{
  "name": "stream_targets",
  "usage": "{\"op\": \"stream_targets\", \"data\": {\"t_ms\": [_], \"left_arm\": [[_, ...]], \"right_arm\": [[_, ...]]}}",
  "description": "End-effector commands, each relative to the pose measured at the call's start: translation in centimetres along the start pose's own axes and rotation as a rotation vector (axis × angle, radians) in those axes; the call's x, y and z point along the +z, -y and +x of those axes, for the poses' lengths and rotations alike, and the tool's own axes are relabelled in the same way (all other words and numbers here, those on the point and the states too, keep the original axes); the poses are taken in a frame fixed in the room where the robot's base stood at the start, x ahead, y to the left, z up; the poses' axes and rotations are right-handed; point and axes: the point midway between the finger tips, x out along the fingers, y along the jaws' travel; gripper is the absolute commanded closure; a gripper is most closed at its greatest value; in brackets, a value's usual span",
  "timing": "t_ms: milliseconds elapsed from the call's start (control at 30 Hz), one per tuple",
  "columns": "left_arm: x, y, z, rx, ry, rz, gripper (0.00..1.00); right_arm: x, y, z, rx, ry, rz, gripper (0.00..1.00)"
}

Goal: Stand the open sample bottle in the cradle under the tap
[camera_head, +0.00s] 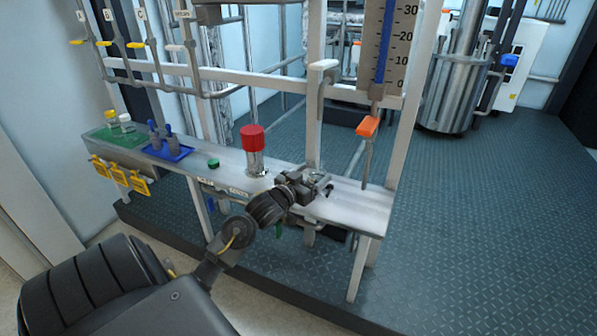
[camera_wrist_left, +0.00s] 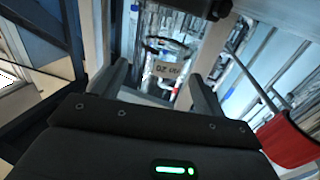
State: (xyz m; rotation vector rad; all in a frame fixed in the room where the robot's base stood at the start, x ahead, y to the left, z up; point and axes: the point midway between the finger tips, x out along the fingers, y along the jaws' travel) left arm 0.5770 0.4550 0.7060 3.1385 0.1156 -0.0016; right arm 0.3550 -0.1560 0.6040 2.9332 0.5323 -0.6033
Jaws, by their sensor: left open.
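My left gripper (camera_head: 322,186) is over the right part of the narrow shelf (camera_head: 345,196), right of a clear cylinder with a red top (camera_head: 252,137). In the left wrist view its two fingers (camera_wrist_left: 160,90) stand apart, with nothing seen held between them. The red top shows close by at that view's right edge (camera_wrist_left: 290,140). A small green cap (camera_head: 213,163) lies on the shelf left of the cylinder. An orange handle (camera_head: 367,126) with a thin rod below it is above the shelf's right end. I cannot make out the open sample bottle or the cradle for certain. My right gripper is not in view.
Yellow tags (camera_head: 118,175) hang in front. White frame posts (camera_head: 313,110) rise behind the gripper. A scale board (camera_head: 388,45) hangs above.

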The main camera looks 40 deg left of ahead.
Motion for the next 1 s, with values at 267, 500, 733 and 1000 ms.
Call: {"op": "stream_targets", "data": {"t_ms": [267, 500, 733, 1000], "left_arm": [[-0.1, 0.0, -6.0, 0.0, 0.003, 0.0, 0.28], [-0.1, 0.0, -9.0, 0.0, 0.001, 0.0, 0.28], [0.3, -0.3, -9.7, 0.001, 0.009, 0.0, 0.28], [9.5, -11.9, -15.9, 0.099, 0.355, 0.069, 0.28]], "right_arm": [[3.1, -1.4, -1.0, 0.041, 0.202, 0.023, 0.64], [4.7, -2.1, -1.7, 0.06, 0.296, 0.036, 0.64], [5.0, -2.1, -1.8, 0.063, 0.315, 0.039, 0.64], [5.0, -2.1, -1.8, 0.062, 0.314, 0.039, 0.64]]}}
